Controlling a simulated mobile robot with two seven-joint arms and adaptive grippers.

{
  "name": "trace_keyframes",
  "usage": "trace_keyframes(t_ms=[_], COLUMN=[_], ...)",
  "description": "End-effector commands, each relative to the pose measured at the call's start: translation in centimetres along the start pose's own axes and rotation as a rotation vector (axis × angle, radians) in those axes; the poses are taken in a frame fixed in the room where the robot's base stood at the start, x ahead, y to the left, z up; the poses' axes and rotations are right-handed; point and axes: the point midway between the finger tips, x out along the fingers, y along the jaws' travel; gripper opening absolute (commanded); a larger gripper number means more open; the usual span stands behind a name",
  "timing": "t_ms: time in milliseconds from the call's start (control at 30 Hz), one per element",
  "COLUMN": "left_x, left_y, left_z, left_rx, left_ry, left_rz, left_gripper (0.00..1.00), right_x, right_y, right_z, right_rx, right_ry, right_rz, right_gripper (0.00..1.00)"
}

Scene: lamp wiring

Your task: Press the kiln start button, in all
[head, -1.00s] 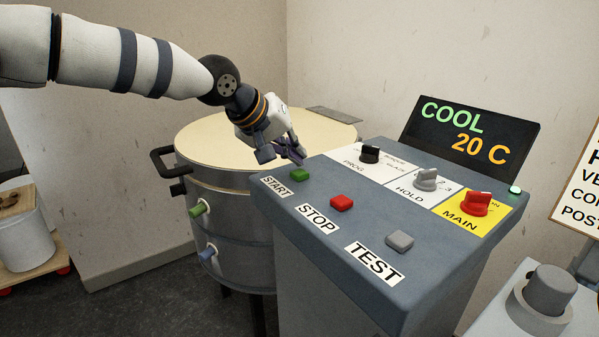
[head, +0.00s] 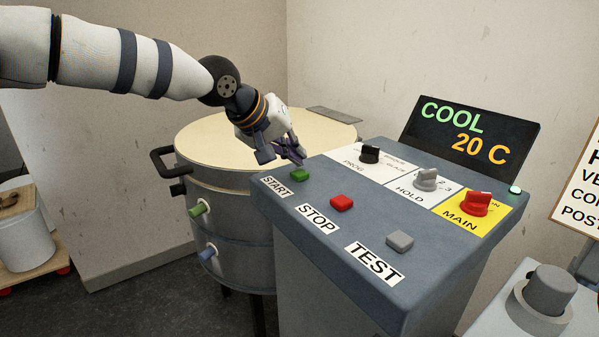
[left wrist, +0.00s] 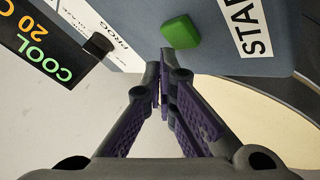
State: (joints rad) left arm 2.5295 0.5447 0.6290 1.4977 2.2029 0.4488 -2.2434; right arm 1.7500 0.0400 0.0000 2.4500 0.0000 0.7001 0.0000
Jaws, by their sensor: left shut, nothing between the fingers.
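The green START button (head: 301,175) is a raised block at the left end of the sloping blue-grey control panel (head: 365,215), above its START label. It also shows in the left wrist view (left wrist: 180,32), just beyond my fingertips. My left gripper (head: 297,158) is shut and empty, with its fingertips close behind the button. In the left wrist view the gripper (left wrist: 161,88) shows closed fingers, with a small gap in the picture between tips and button. Whether they touch the panel I cannot tell. The display (head: 470,132) reads COOL, 20 C. My right gripper is not in view.
The red STOP button (head: 342,202) and grey TEST button (head: 400,240) lie along the same panel. Black PROG (head: 370,154), grey HOLD (head: 426,179) and red MAIN (head: 476,203) knobs stand behind them. The round kiln (head: 215,145) is at the left.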

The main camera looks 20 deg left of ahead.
Motion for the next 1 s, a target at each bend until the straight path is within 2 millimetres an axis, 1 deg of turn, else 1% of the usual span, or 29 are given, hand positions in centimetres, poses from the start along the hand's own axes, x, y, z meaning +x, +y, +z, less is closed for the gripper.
trace_keyframes(t_ms=[167, 1000], left_x=[0.56, 0.97], left_y=[-0.41, -0.71], left_z=[0.41, 0.70], left_rx=[-0.002, -0.002], left_ry=[-0.002, -0.001], left_rz=[0.000, 0.000], left_gripper=[0.00, 0.00], right_x=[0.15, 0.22], right_y=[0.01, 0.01], right_z=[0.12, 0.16], right_rx=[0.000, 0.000], right_ry=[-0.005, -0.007], right_rz=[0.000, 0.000], right_gripper=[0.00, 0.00])
